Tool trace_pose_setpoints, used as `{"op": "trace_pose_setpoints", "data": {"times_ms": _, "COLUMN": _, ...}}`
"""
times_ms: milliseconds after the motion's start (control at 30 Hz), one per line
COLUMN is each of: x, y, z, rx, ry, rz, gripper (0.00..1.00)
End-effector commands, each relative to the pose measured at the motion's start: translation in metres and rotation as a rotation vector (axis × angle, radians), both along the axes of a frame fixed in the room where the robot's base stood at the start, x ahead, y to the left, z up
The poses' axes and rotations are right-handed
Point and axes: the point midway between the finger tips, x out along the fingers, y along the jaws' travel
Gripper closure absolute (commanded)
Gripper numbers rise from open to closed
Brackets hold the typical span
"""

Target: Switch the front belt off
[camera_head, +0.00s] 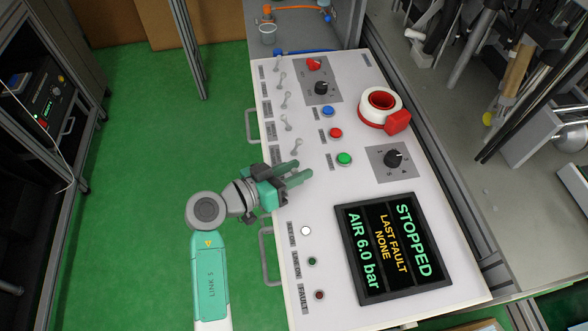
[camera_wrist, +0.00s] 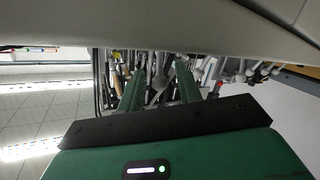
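A white control panel (camera_head: 315,195) carries a row of metal toggle levers along its left edge. The lever nearest my gripper (camera_head: 296,147) leans up and right; further ones stand up the row (camera_head: 287,122), (camera_head: 286,99), (camera_head: 280,78). Their labels are too small to read, so I cannot tell which is the front belt's. My gripper (camera_head: 291,172) is over the panel's left edge, just below the nearest lever, its fingers pointing right. In the wrist view its green fingers (camera_wrist: 160,90) stand apart with nothing held between them. Contact with the lever cannot be told.
A screen (camera_head: 390,250) reads STOPPED. A side handle (camera_head: 267,255) projects left. Green floor (camera_head: 140,200) is clear to the left.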

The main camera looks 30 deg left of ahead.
Motion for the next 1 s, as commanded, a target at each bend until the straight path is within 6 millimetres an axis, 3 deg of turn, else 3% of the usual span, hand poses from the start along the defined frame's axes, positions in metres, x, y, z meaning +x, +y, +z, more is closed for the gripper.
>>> {"op": "trace_pose_setpoints", "data": {"times_ms": 500, "x": -0.065, "y": 0.035, "z": 0.015, "rx": 0.0, "ry": 0.0, "rz": 0.0, "gripper": 0.65}}
{"op": "trace_pose_setpoints", "data": {"times_ms": 1000, "x": -0.068, "y": 0.036, "z": 0.015, "rx": 0.0, "ry": 0.0, "rz": 0.0, "gripper": 0.65}}
